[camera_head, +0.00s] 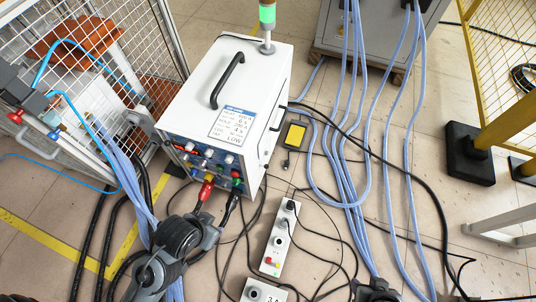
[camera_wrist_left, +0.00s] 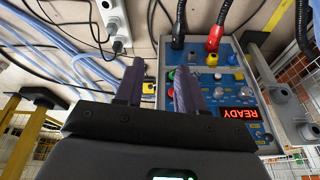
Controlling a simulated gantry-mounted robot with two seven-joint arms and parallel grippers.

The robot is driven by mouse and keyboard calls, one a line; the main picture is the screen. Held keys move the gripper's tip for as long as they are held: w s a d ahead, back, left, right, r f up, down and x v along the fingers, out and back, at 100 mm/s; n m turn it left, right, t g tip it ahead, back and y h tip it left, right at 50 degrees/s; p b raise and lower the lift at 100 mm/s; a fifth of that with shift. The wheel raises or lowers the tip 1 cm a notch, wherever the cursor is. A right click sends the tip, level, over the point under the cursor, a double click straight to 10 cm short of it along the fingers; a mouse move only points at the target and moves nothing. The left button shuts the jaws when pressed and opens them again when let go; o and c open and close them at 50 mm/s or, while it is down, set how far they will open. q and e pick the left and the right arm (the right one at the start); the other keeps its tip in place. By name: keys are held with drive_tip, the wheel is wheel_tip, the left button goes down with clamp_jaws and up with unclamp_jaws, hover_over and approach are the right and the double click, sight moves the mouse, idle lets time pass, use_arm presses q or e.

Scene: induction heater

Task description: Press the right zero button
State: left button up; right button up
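The white heater cabinet (camera_head: 225,85) stands in the middle of the head view, its blue control panel (camera_head: 200,160) facing me. The left wrist view shows the panel (camera_wrist_left: 207,122) upside down, with a red READY display (camera_wrist_left: 238,114), a green button (camera_wrist_left: 171,75), a blue button (camera_wrist_left: 212,59) and several pale knobs (camera_wrist_left: 232,59). I cannot tell which control is the right zero button. My left gripper (camera_wrist_left: 159,66) is open and empty in front of the panel's edge; one finger overlaps the panel in view. Contact cannot be told.
Red and black plugs (camera_head: 205,190) with cables stick out of the panel front. A power strip (camera_head: 280,238) and loose black cables lie on the floor. Blue hoses (camera_head: 352,120) run at the right. Wire mesh fencing (camera_head: 90,60) stands left, a yellow guard (camera_head: 490,80) right.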

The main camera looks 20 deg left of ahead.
use_arm(q)
drive_tip(key=shift+w, duration=0.1)
clamp_jaws()
idle(1.4)
